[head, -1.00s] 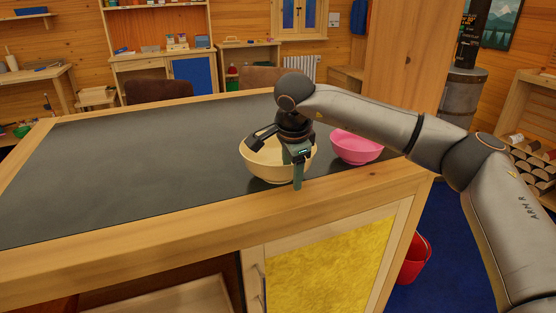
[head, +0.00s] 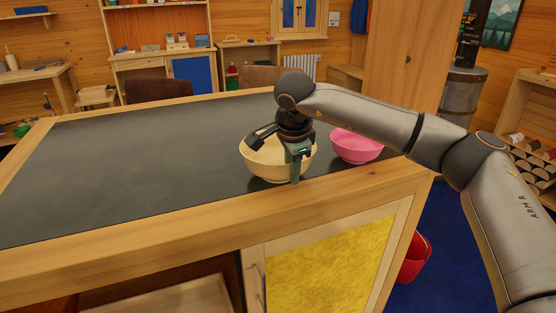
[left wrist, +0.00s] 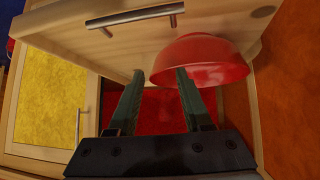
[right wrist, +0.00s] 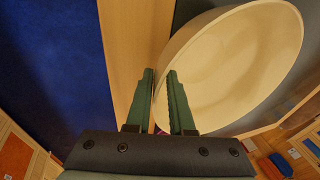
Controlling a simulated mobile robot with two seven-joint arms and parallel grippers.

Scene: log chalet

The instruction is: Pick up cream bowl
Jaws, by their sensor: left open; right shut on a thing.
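The cream bowl (head: 262,166) stands upright on the dark counter top, near its front edge. My right gripper (head: 296,172) is at the bowl's front right side, fingers pointing down. In the right wrist view, the bowl (right wrist: 235,65) fills the upper right, and my right gripper (right wrist: 161,76) is shut on its rim, with one finger inside and one outside. My left gripper (left wrist: 158,75) is open, low by the cabinet front; it is not in the head view. A red bowl (left wrist: 200,62) is beside its right finger.
The counter top (head: 130,165) is clear to the left. A red bucket (head: 413,258) is on the blue floor at the right. A yellow-panelled cabinet door (head: 330,265) is below the counter.

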